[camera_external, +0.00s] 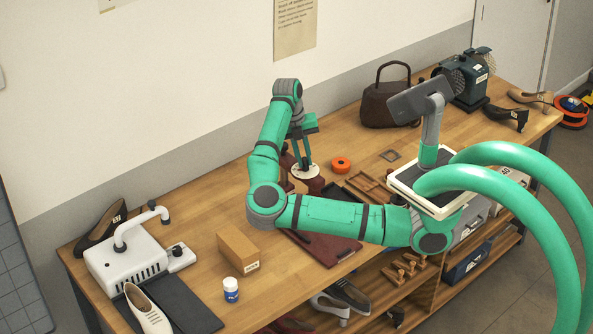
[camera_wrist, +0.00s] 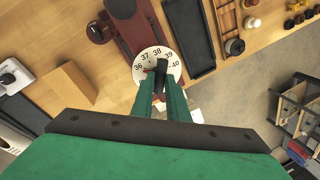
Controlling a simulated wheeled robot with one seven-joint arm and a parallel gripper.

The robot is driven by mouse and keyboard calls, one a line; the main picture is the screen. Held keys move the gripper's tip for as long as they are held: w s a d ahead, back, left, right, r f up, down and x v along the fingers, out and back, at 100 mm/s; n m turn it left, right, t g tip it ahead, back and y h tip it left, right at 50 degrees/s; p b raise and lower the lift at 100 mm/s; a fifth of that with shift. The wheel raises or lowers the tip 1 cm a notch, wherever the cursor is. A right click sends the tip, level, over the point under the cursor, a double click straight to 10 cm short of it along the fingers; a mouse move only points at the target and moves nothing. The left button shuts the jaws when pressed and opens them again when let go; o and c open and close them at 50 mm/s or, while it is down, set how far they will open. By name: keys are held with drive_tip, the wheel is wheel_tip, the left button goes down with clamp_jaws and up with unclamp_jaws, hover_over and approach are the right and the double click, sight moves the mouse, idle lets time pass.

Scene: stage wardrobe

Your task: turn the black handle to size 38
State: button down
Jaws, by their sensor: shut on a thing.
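The white dial (camera_external: 305,171) sits on a dark red device on the workbench, below my gripper (camera_external: 302,160). In the wrist view the dial (camera_wrist: 143,76) carries the numbers 36 to 40 along its upper arc. The black handle (camera_wrist: 162,69) stands over the dial's middle. Its upper end lies just below 38, slightly toward the 39 side; the exact setting is hard to tell. My gripper (camera_wrist: 161,88) is shut on the handle, with a green finger at each side. The fingers hide the lower part of the dial.
An orange ring (camera_external: 341,165) and a wooden tray (camera_external: 369,187) lie right of the dial. A cardboard box (camera_external: 238,252), a white bottle (camera_external: 231,290) and a white machine (camera_external: 125,265) stand at the left. A brown handbag (camera_external: 386,104) stands farther back.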

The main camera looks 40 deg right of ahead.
drive_tip(key=m, duration=0.4)
drive_tip(key=shift+w+d+m+g+y, duration=0.1)
drive_tip(key=shift+w+m+g+y, duration=0.05)
drive_tip(key=shift+m+g+y, duration=0.15)
drive_tip(key=m, duration=0.3)
drive_tip(key=shift+m+y, duration=0.3)
drive_tip(key=shift+m, duration=0.1)
drive_tip(key=m, duration=0.3)
drive_tip(key=shift+w+d+m+y, duration=0.1)
drive_tip(key=shift+d+m+y, duration=0.05)
drive_tip(key=shift+m+y, duration=0.2)
drive_tip(key=shift+d+m+y, duration=0.1)
drive_tip(key=shift+m+y, duration=0.25)
drive_tip(key=shift+m, duration=1.5)
drive_tip(key=c, duration=1.7)
unclamp_jaws()
drive_tip(key=shift+c, duration=0.2)
